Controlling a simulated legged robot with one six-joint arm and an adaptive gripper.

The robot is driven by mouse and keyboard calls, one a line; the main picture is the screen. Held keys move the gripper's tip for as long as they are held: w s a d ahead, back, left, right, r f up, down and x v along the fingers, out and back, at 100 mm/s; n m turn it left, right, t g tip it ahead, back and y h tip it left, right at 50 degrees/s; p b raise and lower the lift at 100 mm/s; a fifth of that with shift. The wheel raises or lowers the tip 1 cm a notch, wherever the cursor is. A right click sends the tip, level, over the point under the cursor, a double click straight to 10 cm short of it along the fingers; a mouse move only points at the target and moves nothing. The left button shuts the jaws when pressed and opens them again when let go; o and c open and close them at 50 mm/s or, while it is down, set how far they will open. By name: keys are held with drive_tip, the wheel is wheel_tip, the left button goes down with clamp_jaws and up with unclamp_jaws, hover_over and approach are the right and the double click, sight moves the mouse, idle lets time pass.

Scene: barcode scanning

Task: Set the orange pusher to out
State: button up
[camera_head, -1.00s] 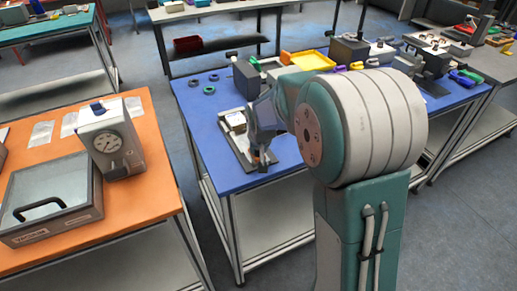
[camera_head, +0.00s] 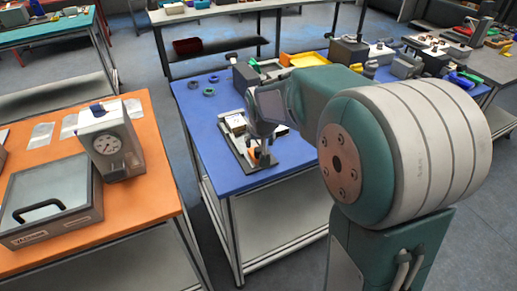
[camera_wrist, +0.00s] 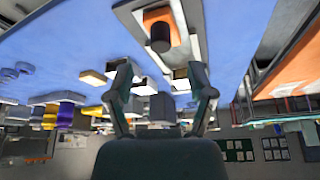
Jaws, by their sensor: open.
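The orange pusher (camera_wrist: 157,18) shows at the top of the wrist view, with a dark cylinder (camera_wrist: 160,38) at its end. It sits on a dark base board (camera_head: 230,148) on the blue table (camera_head: 208,120). In the head view only a small part of the orange pusher (camera_head: 253,154) shows, partly hidden by my gripper (camera_head: 264,154). My gripper (camera_wrist: 162,82) is open, its two fingers spread apart with nothing held between them. In the wrist view the pusher lies beyond the fingertips, between their lines; I cannot tell whether they touch.
A white box (camera_head: 235,122) stands on the same board. Dark rings (camera_head: 209,91) lie behind it on the table. A dark grey block (camera_head: 245,76) and a yellow tray (camera_head: 305,60) stand farther back. The orange table (camera_head: 150,165) is to the left, across a floor gap.

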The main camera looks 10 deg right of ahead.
drive_tip(key=v, duration=0.5)
drive_tip(key=shift+r, duration=0.15)
drive_tip(key=s+r, duration=0.2)
drive_tip(key=s, duration=1)
drive_tip(key=s+r+n+t, duration=0.1)
drive_tip(key=s, duration=1.1)
drive_tip(key=shift+s+d+r+y, duration=0.3)
drive_tip(key=shift+s+r, duration=0.05)
drive_tip(key=shift+r, duration=0.05)
idle(0.6)
